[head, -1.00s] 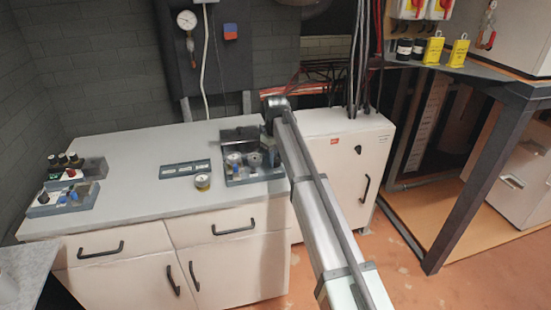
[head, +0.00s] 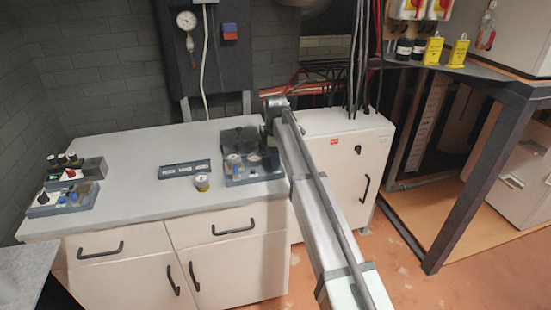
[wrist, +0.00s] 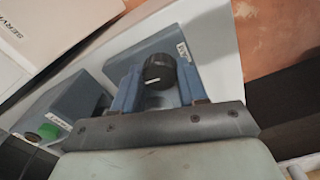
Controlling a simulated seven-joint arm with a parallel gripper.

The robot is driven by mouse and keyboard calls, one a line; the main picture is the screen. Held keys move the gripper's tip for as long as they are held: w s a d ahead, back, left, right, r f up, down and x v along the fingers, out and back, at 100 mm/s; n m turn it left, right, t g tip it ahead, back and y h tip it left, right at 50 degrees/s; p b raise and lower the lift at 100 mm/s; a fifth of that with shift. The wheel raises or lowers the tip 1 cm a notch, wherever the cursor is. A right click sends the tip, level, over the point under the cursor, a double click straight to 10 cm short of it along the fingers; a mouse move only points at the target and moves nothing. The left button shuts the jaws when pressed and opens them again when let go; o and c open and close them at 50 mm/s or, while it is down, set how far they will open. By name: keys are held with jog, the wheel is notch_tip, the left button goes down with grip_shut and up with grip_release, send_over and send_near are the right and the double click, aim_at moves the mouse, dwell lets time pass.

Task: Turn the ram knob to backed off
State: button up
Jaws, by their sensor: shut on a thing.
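The ram knob (wrist: 158,73) is a round black knob with a white pointer line, on a blue-grey box in the wrist view. A white label (wrist: 183,50) beside it seems to read RAM. The pointer line lies roughly sideways in the picture. My gripper (wrist: 157,85) has its two blue fingers on either side of the knob and is shut on it. In the head view, the dark end of my arm (head: 240,139) is over the blue-grey control unit (head: 262,178) at the worktop's right end. The fingers and knob are too small to make out there.
In the wrist view, a green button (wrist: 49,131) is on a neighbouring box at lower left. The worktop (head: 130,200) is clear farther left, up to more control boxes (head: 64,200).

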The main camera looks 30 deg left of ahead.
jog(key=shift+n, duration=0.5)
jog(key=o, duration=1.1)
jog(key=shift+c, duration=0.2)
notch_tip(320, 180, up, 14)
jog(key=shift+f, duration=0.1)
dwell(0.4)
